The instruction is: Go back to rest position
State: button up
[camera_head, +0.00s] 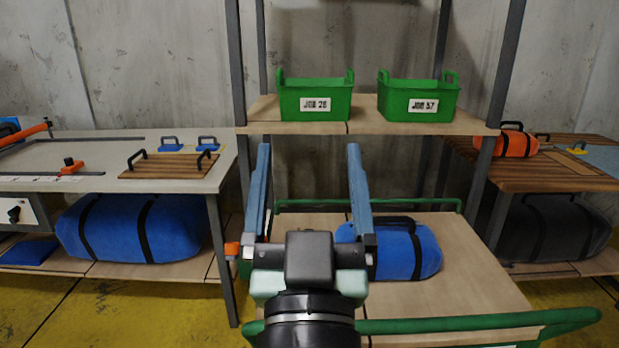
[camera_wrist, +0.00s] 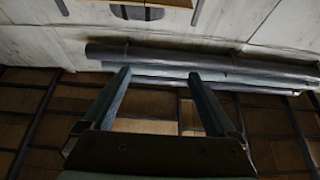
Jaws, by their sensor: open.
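My gripper (camera_head: 309,150) points forward and up in the middle of the head view, its two long blue fingers spread apart with nothing between them. It stands in front of the shelf rack, above a green-railed cart (camera_head: 465,265). In the wrist view the gripper (camera_wrist: 160,75) is also open and empty, with grey rolls (camera_wrist: 200,60) lying beyond its fingertips. A blue rolled bag (camera_head: 410,250) with black straps lies on the cart, partly hidden behind my gripper's right side.
Green bins labelled JOB 28 (camera_head: 315,100) and JOB 57 (camera_head: 418,100) stand on the rack shelf (camera_head: 365,128). A workbench (camera_head: 75,155) is at left, with a large blue bag (camera_head: 130,228) beneath. A wooden table (camera_head: 540,172) at right holds an orange bag (camera_head: 512,143).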

jog(key=s+r+t, duration=0.2)
jog(key=s+r, duration=0.2)
jog(key=r, duration=0.4)
jog(key=s+r+t, duration=0.2)
jog(key=s+r, duration=0.3)
jog(key=r, duration=0.3)
notch_tip(320, 180, up, 20)
jog(key=p, duration=2.1)
jog(key=shift+w+r, duration=0.15)
jog(key=shift+w, duration=0.3)
